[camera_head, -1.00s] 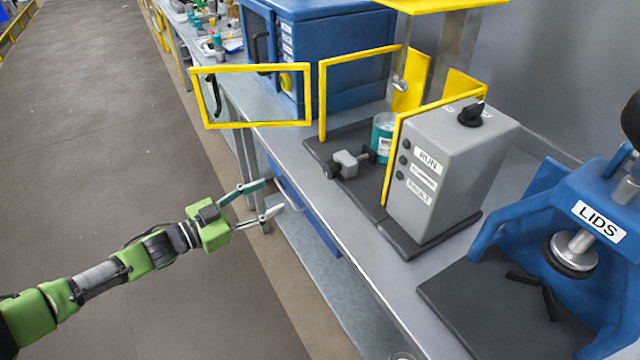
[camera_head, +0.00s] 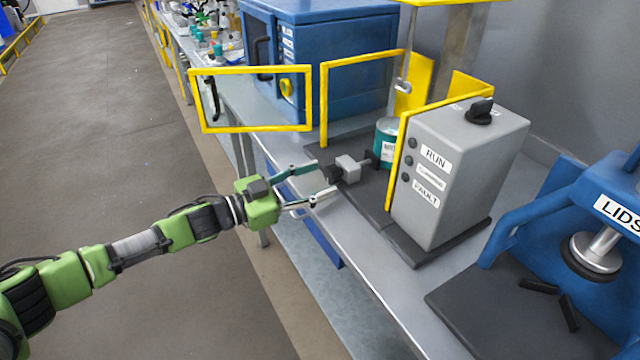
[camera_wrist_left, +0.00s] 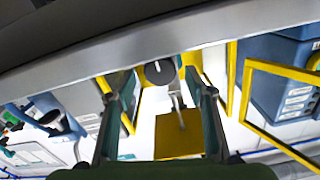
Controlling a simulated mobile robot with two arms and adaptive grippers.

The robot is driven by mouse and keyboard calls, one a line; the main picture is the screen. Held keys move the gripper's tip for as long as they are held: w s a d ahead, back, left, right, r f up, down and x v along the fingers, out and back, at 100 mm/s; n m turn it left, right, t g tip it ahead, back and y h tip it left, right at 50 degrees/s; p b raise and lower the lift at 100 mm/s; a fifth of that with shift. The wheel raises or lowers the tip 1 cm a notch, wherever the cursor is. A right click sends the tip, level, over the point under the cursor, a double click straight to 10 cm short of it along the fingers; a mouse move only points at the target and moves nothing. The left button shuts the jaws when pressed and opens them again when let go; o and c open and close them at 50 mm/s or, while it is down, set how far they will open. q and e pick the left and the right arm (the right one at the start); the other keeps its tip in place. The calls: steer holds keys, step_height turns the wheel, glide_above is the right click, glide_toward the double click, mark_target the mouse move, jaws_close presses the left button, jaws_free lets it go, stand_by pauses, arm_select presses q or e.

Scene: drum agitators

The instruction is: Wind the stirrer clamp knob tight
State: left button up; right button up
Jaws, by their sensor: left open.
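In the left wrist view, which looks upside down, the knob (camera_wrist_left: 159,71) is a black disc with a white line, seen face-on between the fingers. My left gripper (camera_head: 327,178) is open at the bench edge, with its fingertips close to the knob, one on either side. Whether they touch it I cannot tell. A teal container (camera_head: 386,143) stands behind the clamp. My right gripper is not in view.
A yellow guard frame (camera_head: 250,128) stands open left of the clamp. The grey control box (camera_head: 450,180) with a yellow panel edge stands to the right. The blue LIDS press (camera_head: 520,225) is farther right. A blue cabinet (camera_head: 335,50) stands behind. The aisle floor is clear.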

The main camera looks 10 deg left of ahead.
arm_select(q)
steer(key=shift+w+d, duration=0.35)
steer(key=shift+d, duration=0.15)
steer(key=c, duration=1.1)
steer(key=shift+c, duration=0.2)
steer(key=shift+m, duration=0.3)
steer(key=m, duration=0.2)
steer(key=shift+m, duration=2.1)
